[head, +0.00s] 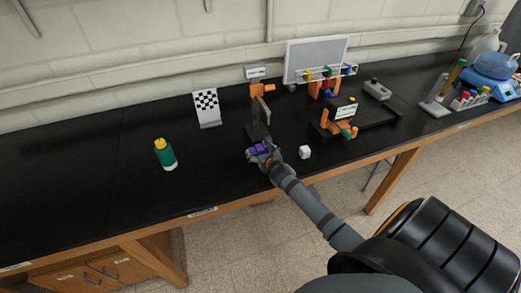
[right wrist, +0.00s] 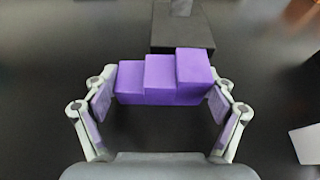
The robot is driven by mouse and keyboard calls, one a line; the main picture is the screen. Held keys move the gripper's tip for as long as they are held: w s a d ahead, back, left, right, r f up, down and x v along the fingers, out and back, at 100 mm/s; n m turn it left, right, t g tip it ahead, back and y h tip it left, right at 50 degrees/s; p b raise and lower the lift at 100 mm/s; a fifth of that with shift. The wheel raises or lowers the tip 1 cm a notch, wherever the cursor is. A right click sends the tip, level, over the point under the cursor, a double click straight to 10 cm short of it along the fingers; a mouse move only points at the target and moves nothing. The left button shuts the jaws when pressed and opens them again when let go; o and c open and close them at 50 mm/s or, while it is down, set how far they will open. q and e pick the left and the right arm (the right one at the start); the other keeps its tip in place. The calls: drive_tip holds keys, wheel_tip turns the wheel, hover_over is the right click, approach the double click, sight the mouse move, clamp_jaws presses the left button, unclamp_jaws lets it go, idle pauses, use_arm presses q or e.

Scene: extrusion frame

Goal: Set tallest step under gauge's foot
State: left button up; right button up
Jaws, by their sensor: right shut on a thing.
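The purple step block (right wrist: 165,82) has three steps, rising from left to right in the right wrist view, with the tallest at the right. My right gripper (head: 259,152) is shut on it, with a finger at each end. The gauge (head: 257,95), orange with a small display on top, stands just beyond it in the head view. Its black base (right wrist: 183,32) lies right behind the tallest step in the right wrist view. A dark grey part stands above that base, cut off by the picture's top edge. I cannot make out the foot clearly. My left gripper is out of view.
An orange fixture (head: 338,118) stands further right, with a white board (head: 315,60) behind. The bench between bottle and gripper is clear.

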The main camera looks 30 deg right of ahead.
drive_tip(key=o, duration=1.2)
drive_tip(key=shift+f, duration=0.1)
drive_tip(key=shift+s+r, duration=0.15)
drive_tip(key=shift+r, duration=0.05)
drive_tip(key=b+v, duration=0.1)
drive_tip(key=v, duration=1)
drive_tip(key=shift+s+a+r, duration=0.1)
drive_tip(key=shift+s, duration=0.25)
